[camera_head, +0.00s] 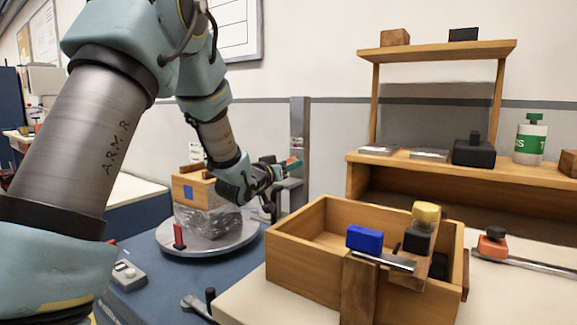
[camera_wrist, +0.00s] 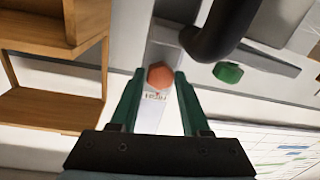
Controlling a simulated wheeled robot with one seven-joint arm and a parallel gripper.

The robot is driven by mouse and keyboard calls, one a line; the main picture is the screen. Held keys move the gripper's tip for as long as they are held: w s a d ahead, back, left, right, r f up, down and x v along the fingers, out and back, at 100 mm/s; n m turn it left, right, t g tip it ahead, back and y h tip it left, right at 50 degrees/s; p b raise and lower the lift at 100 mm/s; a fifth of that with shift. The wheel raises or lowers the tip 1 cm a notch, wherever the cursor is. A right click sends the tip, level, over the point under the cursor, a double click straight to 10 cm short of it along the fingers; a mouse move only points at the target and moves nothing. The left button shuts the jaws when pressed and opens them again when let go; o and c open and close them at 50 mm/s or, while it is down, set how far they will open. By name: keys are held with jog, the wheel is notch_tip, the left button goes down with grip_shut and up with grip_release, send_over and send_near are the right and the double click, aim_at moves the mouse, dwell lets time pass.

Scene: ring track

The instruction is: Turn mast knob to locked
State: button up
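The mast (camera_head: 300,125) is a grey upright post behind the turntable in the head view. In the wrist view, an orange-red faceted knob (camera_wrist: 160,76) sits on the pale mast face (camera_wrist: 166,50), with a small label beside it that is too blurred to read. My gripper (camera_wrist: 159,72) is open, its two green fingers on either side of the knob with visible gaps. I cannot tell how deep the fingertips reach around it. In the head view my gripper (camera_head: 284,166) is at the mast, and it largely hides the knob.
A wrapped load (camera_head: 207,222) with a wooden box (camera_head: 190,192) stands on the round turntable (camera_head: 190,250), below my arm. A wooden crate (camera_head: 310,255) stands right of it. A dark curved part (camera_wrist: 225,30) and green piece (camera_wrist: 228,72) are close to the knob in the wrist view.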

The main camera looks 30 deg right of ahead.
grip_shut()
